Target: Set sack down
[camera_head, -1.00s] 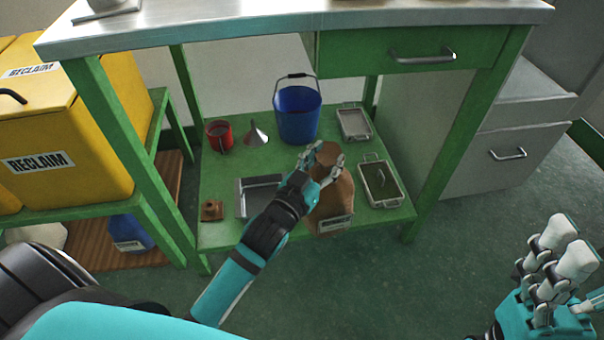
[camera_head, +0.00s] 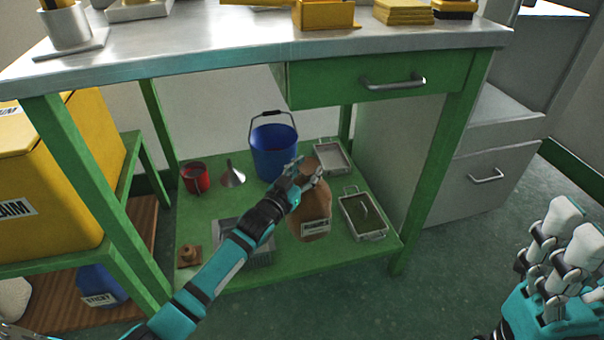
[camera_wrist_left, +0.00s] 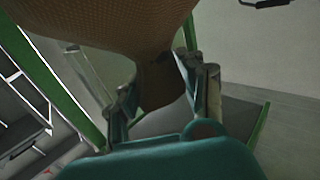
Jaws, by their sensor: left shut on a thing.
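The brown sack (camera_head: 311,214) with a pale label is at the lower shelf (camera_head: 330,262) of the green table, between a grey tray and a metal pan. My left gripper (camera_head: 308,172) is shut on the sack's narrow neck and holds it upright. In the left wrist view the gripper (camera_wrist_left: 165,90) pinches the gathered neck, and the sack body (camera_wrist_left: 110,22) fills the top. I cannot tell whether its base touches the shelf. My right gripper (camera_head: 570,245) is empty at the right edge, its fingers spread.
The shelf also holds a blue bucket (camera_head: 274,148), a red mug (camera_head: 196,178), a funnel (camera_head: 232,175), a small brown item (camera_head: 188,256), a grey tray (camera_head: 232,228) and two metal pans (camera_head: 361,214) (camera_head: 326,157). The table legs and drawer (camera_head: 372,80) frame the opening.

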